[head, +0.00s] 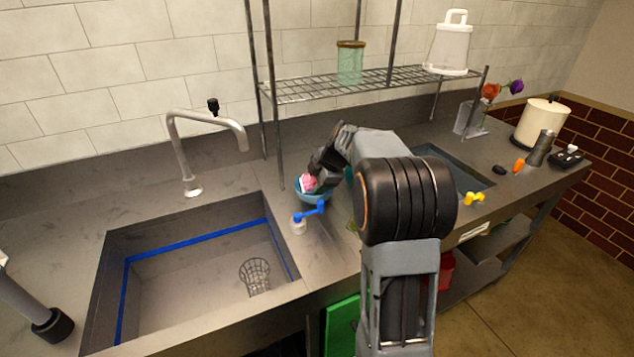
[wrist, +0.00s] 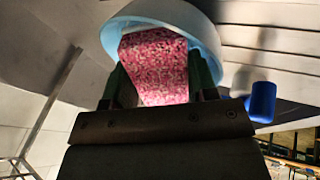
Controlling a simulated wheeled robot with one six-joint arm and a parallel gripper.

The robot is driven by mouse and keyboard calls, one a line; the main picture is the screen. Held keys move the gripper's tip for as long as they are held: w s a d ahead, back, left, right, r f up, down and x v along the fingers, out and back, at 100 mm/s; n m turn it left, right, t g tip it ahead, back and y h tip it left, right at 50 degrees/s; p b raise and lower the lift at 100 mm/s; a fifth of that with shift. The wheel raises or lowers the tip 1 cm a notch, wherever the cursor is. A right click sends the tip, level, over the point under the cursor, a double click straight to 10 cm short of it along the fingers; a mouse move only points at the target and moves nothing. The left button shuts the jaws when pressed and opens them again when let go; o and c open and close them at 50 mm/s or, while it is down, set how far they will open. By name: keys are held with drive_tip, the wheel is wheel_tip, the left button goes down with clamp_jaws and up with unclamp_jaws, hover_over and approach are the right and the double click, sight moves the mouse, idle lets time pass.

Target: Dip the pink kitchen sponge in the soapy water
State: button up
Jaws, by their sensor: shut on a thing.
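The pink sponge (wrist: 154,66) is a speckled block held between the fingers of my gripper (wrist: 160,85). In the head view the sponge (head: 308,182) shows as a small pink patch at the light blue bowl (head: 314,197). The bowl (wrist: 205,32) lies just beyond the sponge in the wrist view, and the sponge's far end overlaps its opening. My gripper (head: 318,168) is over the bowl in the head view, partly hidden by my arm. I cannot see the water, nor tell whether the sponge touches it.
A deep sink (head: 190,285) with a wire basket (head: 255,276) is at left. A wire shelf (head: 350,84) stands behind. Yellow (head: 474,198) and orange (head: 519,165) items lie at right.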

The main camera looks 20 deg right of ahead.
drive_tip(key=shift+r, duration=0.15)
drive_tip(key=shift+r+p, duration=1.75)
drive_tip(key=shift+r, duration=1.7)
drive_tip(key=shift+r+p, duration=1)
drive_tip(key=shift+r, duration=1)
